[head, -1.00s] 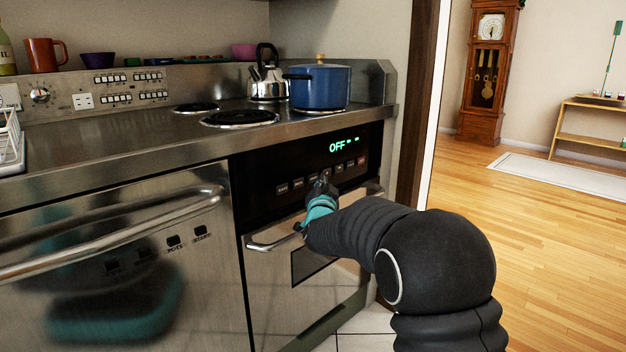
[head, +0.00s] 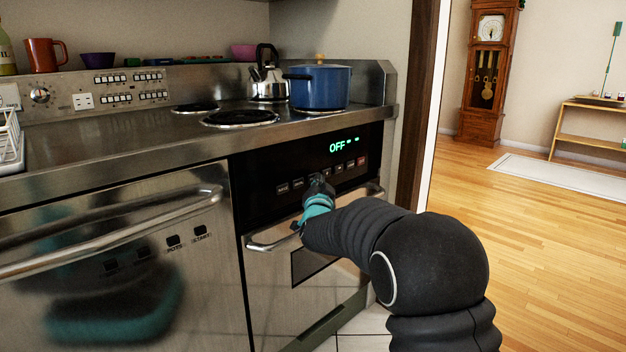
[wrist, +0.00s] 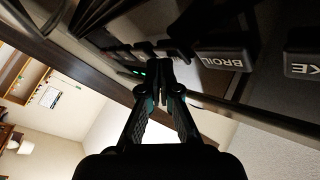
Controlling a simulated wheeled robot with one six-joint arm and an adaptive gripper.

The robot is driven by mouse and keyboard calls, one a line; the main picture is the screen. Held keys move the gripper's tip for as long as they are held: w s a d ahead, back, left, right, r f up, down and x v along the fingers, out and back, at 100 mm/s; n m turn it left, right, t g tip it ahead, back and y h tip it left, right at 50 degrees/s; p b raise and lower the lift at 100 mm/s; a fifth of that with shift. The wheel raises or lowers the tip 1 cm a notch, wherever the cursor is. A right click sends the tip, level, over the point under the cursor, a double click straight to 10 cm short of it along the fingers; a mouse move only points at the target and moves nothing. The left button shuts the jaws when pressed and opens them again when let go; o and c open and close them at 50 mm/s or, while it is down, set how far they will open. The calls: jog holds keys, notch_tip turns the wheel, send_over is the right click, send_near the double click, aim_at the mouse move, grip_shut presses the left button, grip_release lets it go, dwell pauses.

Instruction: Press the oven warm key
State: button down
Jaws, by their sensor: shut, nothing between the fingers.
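The oven's black control panel (head: 262,204) is below the hob's front edge, with a slanting row of small keys and a green display (head: 344,145) reading "OFF - -". My gripper (head: 318,180) is shut and empty, its tip at the middle of the key row and covering part of it. In the wrist view the closed fingertips (wrist: 158,68) are close to the row, beside the BROIL key (wrist: 222,60). A key ending in "KE" (wrist: 303,66) is farther right. I cannot read a warm label, and cannot tell whether the tip touches a key.
The oven door handle (head: 270,244) runs just below the panel and passes behind my gripper. A blue pot (head: 321,88) and a kettle (head: 268,80) stand on the hob above. Another steel door with a long handle (head: 110,235) is to the left. Open wooden floor (head: 540,240) lies right.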

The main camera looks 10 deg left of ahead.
jog(key=shift+w+a, duration=0.15)
jog(key=shift+a, duration=0.05)
jog(key=shift+d+f, duration=0.1)
jog(key=shift+d, duration=0.05)
dwell(0.5)
jog(key=shift+s+d+b, duration=0.55)
jog(key=shift+b, duration=0.35)
jog(key=s+d+b, duration=0.1)
jog(key=d+b, duration=0.1)
jog(key=s+d+b, duration=0.2)
